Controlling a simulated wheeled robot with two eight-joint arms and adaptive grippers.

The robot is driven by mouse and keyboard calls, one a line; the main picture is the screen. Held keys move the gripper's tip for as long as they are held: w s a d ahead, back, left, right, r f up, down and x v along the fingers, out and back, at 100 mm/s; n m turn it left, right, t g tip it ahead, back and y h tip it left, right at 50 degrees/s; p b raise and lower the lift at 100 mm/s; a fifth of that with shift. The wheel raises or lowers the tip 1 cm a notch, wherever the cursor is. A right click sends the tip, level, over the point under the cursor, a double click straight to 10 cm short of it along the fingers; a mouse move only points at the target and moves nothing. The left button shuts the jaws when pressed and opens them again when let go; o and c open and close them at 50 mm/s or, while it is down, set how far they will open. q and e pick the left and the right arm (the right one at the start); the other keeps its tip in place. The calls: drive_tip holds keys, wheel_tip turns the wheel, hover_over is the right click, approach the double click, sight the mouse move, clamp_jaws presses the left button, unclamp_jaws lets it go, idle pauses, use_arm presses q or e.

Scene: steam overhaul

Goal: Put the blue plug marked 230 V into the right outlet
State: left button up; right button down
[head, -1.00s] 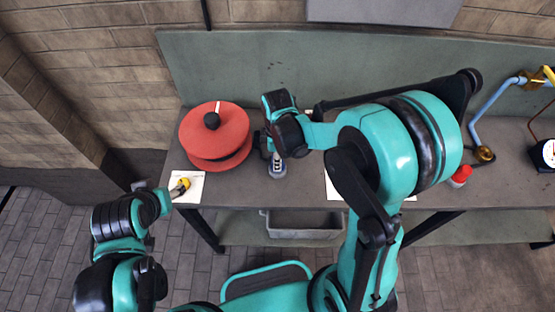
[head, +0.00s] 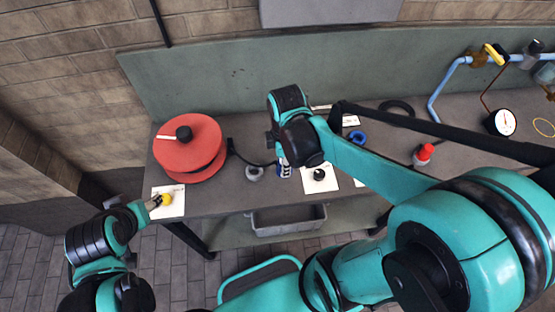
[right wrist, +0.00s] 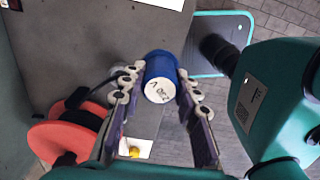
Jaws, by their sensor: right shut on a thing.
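My right gripper (right wrist: 160,88) is shut on the blue plug (right wrist: 163,63), whose white end face with the 230 V marking shows in the right wrist view. In the head view the plug (head: 284,170) hangs below that gripper, over the bench's front part between a small grey round piece and a white card. My left gripper (head: 150,203) is at the bench's left front corner, beside a yellow piece (head: 161,200); whether it is shut cannot be made out. I cannot identify the right outlet in these frames.
A red reel (head: 190,137) stands left on the bench (head: 225,198), a black cable beside it. The grey round piece (head: 254,173) lies left of the plug. To the right are a white card (head: 318,184) with a black round piece, a blue ring (head: 357,137), and a red-topped item (head: 424,154).

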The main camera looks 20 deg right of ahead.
wheel_tip(320, 180, down, 5)
drive_tip(key=b, duration=0.4)
drive_tip(key=shift+f, duration=0.15)
drive_tip(key=w+d+b, duration=0.1)
drive_tip(key=w+d, duration=0.1)
drive_tip(key=d, duration=0.9)
drive_tip(key=shift+w+d, duration=0.2)
drive_tip(key=shift+d, duration=0.15)
